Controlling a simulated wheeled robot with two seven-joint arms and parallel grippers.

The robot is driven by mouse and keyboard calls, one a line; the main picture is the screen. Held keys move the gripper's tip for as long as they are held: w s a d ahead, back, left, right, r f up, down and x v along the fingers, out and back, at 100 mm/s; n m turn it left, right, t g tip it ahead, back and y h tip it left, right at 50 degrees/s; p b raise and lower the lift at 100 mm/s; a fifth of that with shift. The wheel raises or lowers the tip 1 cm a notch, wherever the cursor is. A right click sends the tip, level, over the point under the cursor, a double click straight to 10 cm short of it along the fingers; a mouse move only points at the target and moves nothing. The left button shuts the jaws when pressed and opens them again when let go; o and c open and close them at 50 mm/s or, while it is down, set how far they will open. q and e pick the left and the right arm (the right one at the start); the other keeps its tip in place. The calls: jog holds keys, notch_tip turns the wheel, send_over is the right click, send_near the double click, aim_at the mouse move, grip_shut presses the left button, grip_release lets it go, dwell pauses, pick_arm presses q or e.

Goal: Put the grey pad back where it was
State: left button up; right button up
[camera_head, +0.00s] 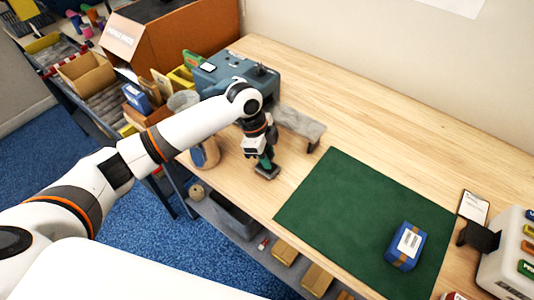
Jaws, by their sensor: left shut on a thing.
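My left gripper (264,160) points down over the wooden table, left of the green mat (330,195). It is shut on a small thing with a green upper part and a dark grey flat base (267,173). The base is at or just above the table top; I cannot tell if it touches. I cannot tell for sure whether this base is the grey pad. A low grey stand (300,123) is just behind and right of the gripper. My right gripper is not in view.
A blue box with a white label (406,245) lies on the mat. A white case with coloured pieces (507,258) and a clipboard (473,207) are at right. A blue-grey machine (225,72) and a round container (205,153) are near my arm. The back right table is clear.

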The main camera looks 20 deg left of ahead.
aim_at(256, 165)
pick_arm(q)
jog(key=o, duration=0.9)
jog(key=shift+f, duration=0.1)
jog(key=b+v, duration=0.1)
jog(key=v, duration=1.1)
jog(key=shift+s, duration=0.1)
